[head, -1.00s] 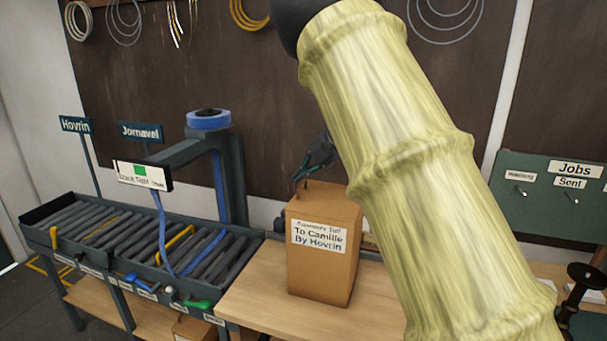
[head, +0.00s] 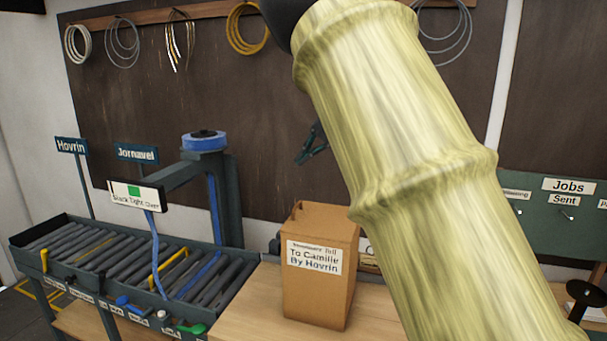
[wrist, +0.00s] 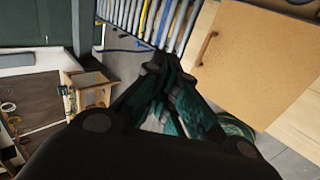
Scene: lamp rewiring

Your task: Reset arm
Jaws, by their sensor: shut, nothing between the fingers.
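My gripper (head: 313,146) shows in the head view behind my arm, in the air above and behind the cardboard box. It also shows in the wrist view (wrist: 163,70), with its dark fingers together and nothing between them. My large pale yellow arm link covers the middle right of the head view and hides part of the gripper and bench. The brown cardboard box (head: 318,293) stands upright on the wooden bench, with a label reading "To Camille By Hovrin". The gripper is apart from the box.
A roller rack (head: 100,262) with grey rollers and blue and yellow strips fills the left. A post carries a blue tape roll (head: 205,142). A green "Jobs Sent" board (head: 535,222) is at right. Wire coils (head: 247,28) hang on the back wall. Bare bench (head: 250,310) lies left of the box.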

